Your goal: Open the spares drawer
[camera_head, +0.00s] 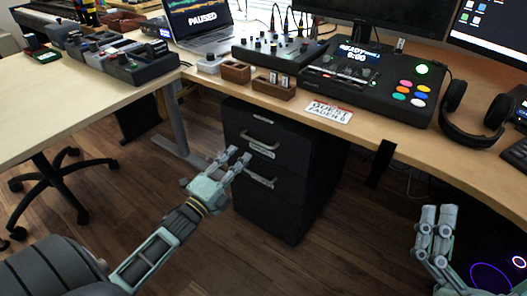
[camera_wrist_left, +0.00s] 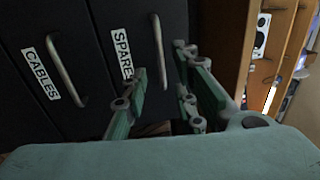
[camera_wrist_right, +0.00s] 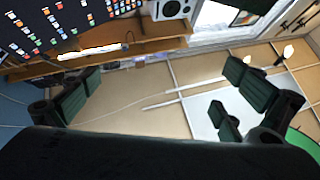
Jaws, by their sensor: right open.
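A dark drawer cabinet (camera_head: 285,185) stands under the desk. In the left wrist view the spares drawer (camera_wrist_left: 112,12) has a white "SPARE…" label (camera_wrist_left: 122,52), its end hidden by a finger, and a grey bar handle (camera_wrist_left: 159,48). That drawer looks shut. My left gripper (camera_head: 239,156) is open in front of the cabinet. In the left wrist view its fingers (camera_wrist_left: 162,98) lie on either side of the handle's line; I cannot tell if they touch it. My right gripper (camera_head: 437,216) is open and empty at the lower right, away from the cabinet.
A "CABLES" drawer label (camera_wrist_left: 39,73) and its handle (camera_wrist_left: 68,70) are beside the spares drawer. The desk (camera_head: 390,146) overhangs the cabinet. A desk leg (camera_head: 178,120) and an office chair (camera_head: 62,185) stand left. Wooden floor in front is clear.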

